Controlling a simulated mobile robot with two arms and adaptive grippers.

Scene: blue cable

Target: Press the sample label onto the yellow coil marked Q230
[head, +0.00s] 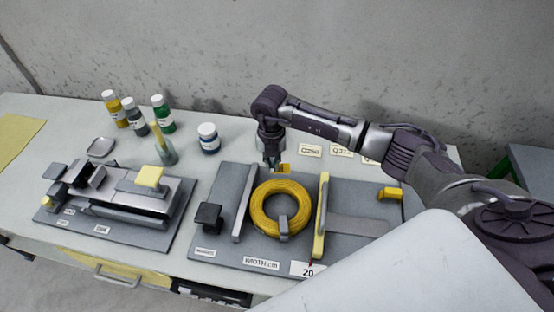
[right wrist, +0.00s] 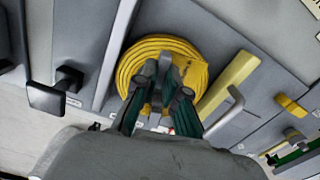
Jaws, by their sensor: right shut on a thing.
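The yellow coil (head: 265,225) lies flat on a grey measuring board, around a grey upright post. No Q230 mark is readable on it. My right gripper (head: 271,163) points down just behind the coil's far edge in the head view. It is shut on a small orange-yellow piece (head: 284,169), which may be the sample label; no print on it is readable. In the right wrist view the gripper (right wrist: 170,75) is in front of the coil (right wrist: 140,62), hiding its middle. Whether the held piece touches the coil cannot be told. My left gripper is not in view.
The board (head: 345,250) carries a grey bar (head: 242,208), a yellow-topped bar (head: 321,217) and a black knob (head: 208,216). Printed cards (head: 311,150) lie behind it. A blue-labelled jar (head: 208,138) and several bottles stand back left, behind a second fixture (head: 130,205).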

